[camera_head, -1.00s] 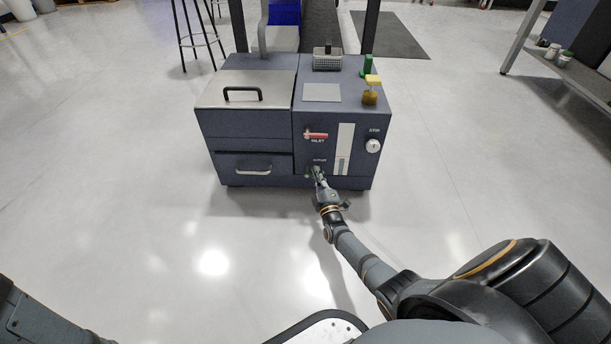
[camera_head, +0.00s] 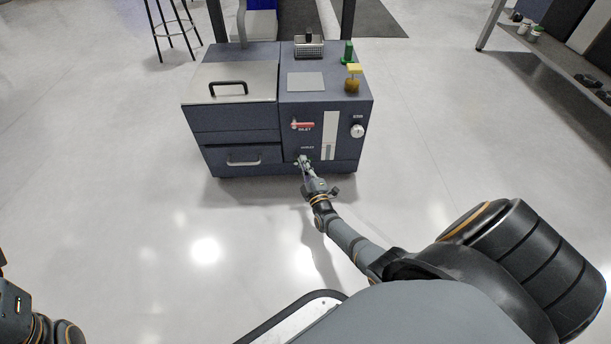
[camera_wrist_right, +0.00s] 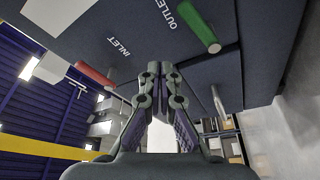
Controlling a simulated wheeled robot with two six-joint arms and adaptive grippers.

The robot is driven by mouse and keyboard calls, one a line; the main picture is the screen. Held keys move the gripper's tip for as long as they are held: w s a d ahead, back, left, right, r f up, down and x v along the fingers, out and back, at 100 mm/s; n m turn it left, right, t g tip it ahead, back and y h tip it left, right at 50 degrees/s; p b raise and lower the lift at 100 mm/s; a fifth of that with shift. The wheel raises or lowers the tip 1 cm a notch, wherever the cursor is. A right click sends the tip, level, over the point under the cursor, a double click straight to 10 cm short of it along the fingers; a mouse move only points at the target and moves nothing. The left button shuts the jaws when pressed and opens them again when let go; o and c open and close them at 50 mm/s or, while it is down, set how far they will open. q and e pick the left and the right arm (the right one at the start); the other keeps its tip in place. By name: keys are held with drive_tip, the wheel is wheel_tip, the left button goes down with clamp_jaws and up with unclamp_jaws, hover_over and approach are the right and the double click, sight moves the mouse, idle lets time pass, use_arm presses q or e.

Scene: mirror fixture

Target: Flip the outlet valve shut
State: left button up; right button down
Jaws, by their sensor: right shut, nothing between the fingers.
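The outlet valve's green lever (camera_wrist_right: 197,24) shows at the top of the right wrist view, beside the OUTLET label, its round end facing the camera. The red inlet lever (camera_head: 302,126) is on the dark blue machine's front, above the outlet area; it also shows in the right wrist view (camera_wrist_right: 95,74). My right gripper (camera_head: 304,163) is at the outlet valve, low on the front, and mostly hides it in the head view. In the right wrist view its fingertips (camera_wrist_right: 160,72) are together and empty, with the green lever apart from them, up and right. My left gripper is not visible.
The machine (camera_head: 235,120) has a lidded section with a black handle, a lower drawer handle (camera_head: 243,161) and a STOP knob (camera_head: 358,131). A yellow-topped part (camera_head: 353,78) stands on its top. A shelf (camera_head: 555,62) is far right.

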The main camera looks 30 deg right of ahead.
drive_tip(key=s+a+f+p, duration=0.1)
drive_tip(key=s+a+f, duration=0.1)
drive_tip(key=s, duration=0.3)
drive_tip(key=shift+s+a, duration=0.2)
drive_tip(key=shift+a, duration=0.1)
